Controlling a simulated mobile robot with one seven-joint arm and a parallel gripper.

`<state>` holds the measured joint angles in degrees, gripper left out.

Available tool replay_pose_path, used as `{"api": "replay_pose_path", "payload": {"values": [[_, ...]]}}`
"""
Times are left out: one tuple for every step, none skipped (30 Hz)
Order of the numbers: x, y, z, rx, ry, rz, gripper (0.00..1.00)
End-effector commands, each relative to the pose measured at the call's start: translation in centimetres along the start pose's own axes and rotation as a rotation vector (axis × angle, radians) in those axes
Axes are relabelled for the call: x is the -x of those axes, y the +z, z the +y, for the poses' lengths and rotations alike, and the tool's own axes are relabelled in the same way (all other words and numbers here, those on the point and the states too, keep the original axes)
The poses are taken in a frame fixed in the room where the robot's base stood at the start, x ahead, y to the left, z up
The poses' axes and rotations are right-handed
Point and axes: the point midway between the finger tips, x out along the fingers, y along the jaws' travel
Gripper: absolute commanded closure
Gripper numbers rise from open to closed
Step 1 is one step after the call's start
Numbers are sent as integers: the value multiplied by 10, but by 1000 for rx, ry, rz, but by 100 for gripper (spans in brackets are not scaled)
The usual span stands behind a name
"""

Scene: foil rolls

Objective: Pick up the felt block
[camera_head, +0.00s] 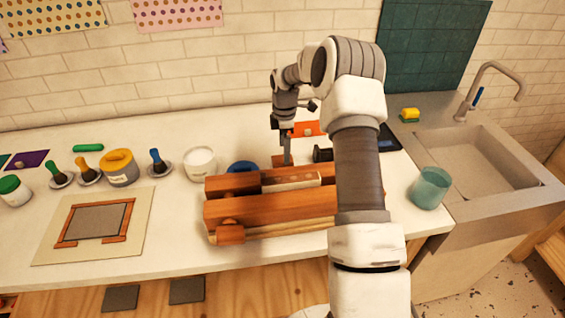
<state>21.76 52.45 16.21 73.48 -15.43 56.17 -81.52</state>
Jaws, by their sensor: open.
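My gripper (287,158) points down behind the wooden box (270,209) in the middle of the counter. It is open; its finger gap is too small to make out. A small orange-brown block (277,161) is right beside the fingertips, partly hidden by them; I cannot tell whether they touch. I cannot tell for sure which thing is the felt block. A flat grey rectangle (98,220) lies inside a wooden frame on a beige sheet at the left, far from my gripper. My arm hides the right part of the box and the counter behind it.
A white tub (200,163) and a blue round thing (242,167) stand close left of my gripper. A teal cup (430,188) is at the right, near the sink (460,165).

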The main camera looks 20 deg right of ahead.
Motion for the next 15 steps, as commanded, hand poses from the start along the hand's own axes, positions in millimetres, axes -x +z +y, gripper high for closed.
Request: {"api": "replay_pose_path", "payload": {"values": [[-4,-1,0,1,-2,0,9],[-8,-2,-1,1,-2,0,9],[-14,-4,-1,1,-4,0,9],[-19,-5,-1,1,-4,0,9],[-23,-6,-1,1,-3,0,9],[-30,-7,-1,1,-4,-1,9],[-34,-6,-1,1,-4,-1,9],[-38,-6,-1,0,-2,-1,9],[-43,-6,-1,0,-2,-1,9],[-45,-6,-1,0,-2,-1,9],[-48,-6,-1,0,-2,-1,9],[-49,-6,-1,0,-1,-1,9],[-50,-6,0,0,-1,-1,9],[-50,-6,0,0,0,-1,9],[-50,-6,0,0,0,-1,9]]}}
